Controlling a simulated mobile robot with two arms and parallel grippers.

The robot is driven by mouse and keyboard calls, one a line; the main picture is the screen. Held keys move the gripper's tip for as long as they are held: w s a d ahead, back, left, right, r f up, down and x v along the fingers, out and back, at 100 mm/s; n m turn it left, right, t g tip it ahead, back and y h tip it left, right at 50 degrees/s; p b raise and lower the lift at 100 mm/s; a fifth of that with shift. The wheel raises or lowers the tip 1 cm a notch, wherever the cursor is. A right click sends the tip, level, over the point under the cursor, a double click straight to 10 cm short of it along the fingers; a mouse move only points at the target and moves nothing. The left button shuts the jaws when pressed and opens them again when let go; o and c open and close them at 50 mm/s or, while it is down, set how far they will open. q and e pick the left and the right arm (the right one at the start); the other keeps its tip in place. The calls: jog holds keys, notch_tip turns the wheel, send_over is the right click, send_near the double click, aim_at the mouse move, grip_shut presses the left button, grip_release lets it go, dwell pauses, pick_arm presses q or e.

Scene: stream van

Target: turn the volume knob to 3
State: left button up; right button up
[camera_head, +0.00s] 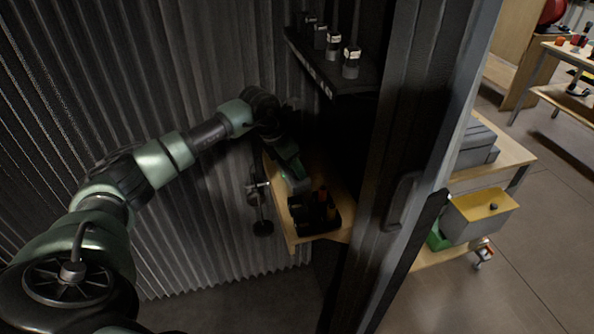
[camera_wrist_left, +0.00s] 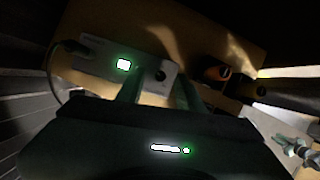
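In the left wrist view a pale grey box (camera_wrist_left: 105,57) sits on a wooden board. The display's reading is too bright and small to make out. The two fingers of my left gripper (camera_wrist_left: 158,84) are apart, with the knob showing between them near the tips. I cannot tell whether they touch it. In the head view my left gripper (camera_head: 296,182) points down over the wooden shelf and hides the box. My right gripper is not in view.
A black tray (camera_head: 315,228) with orange-handled items stands on the wooden shelf (camera_head: 285,232) beside my left gripper. A dark upper shelf (camera_head: 335,78) with several small containers is above. A corrugated wall (camera_head: 190,70) is behind the arm, and a dark door frame (camera_head: 400,150) is right.

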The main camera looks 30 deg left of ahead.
pick_arm(q)
jog(key=b+v, duration=0.1)
jog(key=v, duration=0.5)
jog(key=shift+s+f, duration=0.1)
jog(key=shift+s, duration=0.05)
dwell(0.3)
